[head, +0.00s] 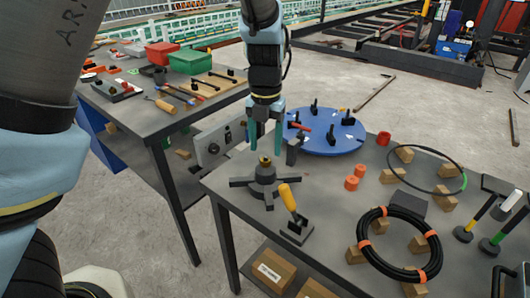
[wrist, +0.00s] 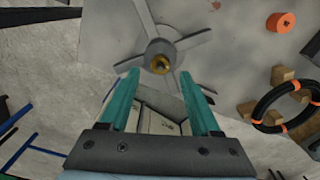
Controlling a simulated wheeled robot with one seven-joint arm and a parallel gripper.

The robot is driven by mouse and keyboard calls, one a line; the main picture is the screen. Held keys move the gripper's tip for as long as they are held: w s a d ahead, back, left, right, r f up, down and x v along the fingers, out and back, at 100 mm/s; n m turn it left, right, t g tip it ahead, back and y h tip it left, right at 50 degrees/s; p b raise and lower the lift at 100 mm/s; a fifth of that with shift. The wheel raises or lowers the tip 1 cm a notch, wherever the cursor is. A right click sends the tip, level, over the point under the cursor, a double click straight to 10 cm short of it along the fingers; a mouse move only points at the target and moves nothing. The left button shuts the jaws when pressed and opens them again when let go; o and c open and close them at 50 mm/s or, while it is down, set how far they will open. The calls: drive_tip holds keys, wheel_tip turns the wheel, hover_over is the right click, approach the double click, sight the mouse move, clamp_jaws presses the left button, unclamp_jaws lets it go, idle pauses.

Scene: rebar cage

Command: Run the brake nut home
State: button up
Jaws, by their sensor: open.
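A brass-coloured nut (head: 265,160), which I take for the brake nut, sits on the hub of a dark spoked base (head: 264,181) near the left edge of the front table. In the wrist view the nut (wrist: 160,64) shows just beyond my fingertips, roughly centred between them, with the base's spokes (wrist: 193,41) spreading around it. My gripper (head: 265,150) points down with two teal fingers spread, close above or behind the nut. It also shows in the wrist view (wrist: 159,80), empty. I cannot tell the exact height gap; no contact is visible.
A yellow-handled clamp (head: 297,228) stands in front of the base. A blue disc (head: 338,141) with black clamps lies behind, right. Orange cylinders (head: 351,183), a black cable coil (head: 365,238) on wooden blocks and a thin hoop lie right. Another table (head: 140,113) holds tools and boxes.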

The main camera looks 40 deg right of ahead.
sight(265, 159)
drive_tip(key=shift+f, duration=1.8)
clamp_jaws()
